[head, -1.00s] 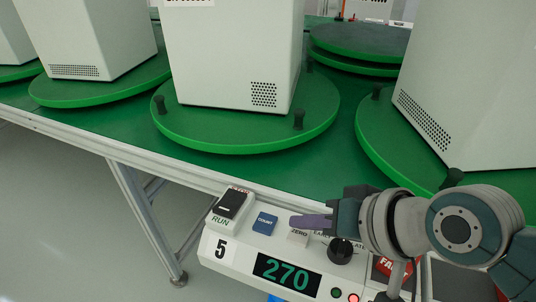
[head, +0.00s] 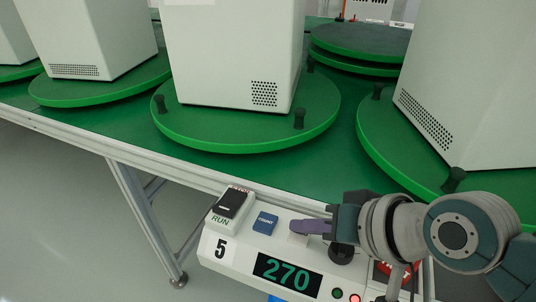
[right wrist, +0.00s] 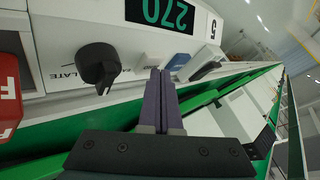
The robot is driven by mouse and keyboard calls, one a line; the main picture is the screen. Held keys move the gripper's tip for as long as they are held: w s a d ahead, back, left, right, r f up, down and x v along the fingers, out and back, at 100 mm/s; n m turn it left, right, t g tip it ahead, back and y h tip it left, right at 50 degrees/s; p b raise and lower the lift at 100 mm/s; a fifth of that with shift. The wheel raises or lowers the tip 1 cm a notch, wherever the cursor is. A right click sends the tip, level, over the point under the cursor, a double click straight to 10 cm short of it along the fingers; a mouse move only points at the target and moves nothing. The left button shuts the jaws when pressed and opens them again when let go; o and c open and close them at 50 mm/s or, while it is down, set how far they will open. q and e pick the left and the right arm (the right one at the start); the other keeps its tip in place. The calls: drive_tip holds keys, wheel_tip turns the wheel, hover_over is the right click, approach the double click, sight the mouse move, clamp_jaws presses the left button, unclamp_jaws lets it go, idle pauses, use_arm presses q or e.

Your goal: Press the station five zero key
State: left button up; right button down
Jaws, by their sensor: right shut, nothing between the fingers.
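The station five control box (head: 236,254) carries a "5" label and a display (head: 287,275) reading 270 in green. The white zero key (head: 296,239) sits right of the blue count key (head: 265,223). My right gripper (head: 293,226) is shut and empty, its purple fingertips over the zero key and hiding its label. Whether they touch the key I cannot tell. In the right wrist view the closed fingers (right wrist: 160,73) point at the panel between the black knob (right wrist: 98,66) and the blue key (right wrist: 178,62). My left gripper is not in view.
A black run/stop rocker (head: 230,203) is at the box's left end. The black knob (head: 341,252) is just right of the fingers, with a red key (right wrist: 8,95) beyond it. Green turntables (head: 245,140) bearing white cabinets stand behind the box.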

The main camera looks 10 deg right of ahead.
sight(305, 238)
drive_tip(key=shift+f, duration=0.35)
drive_tip(key=shift+r, duration=0.1)
idle(0.4)
drive_tip(key=shift+r+p, duration=0.75)
drive_tip(key=shift+p, duration=0.05)
drive_tip(key=shift+r, duration=0.1)
wheel_tip(305, 238, up, 5)
drive_tip(key=p, duration=0.5)
drive_tip(key=shift+p, duration=0.3)
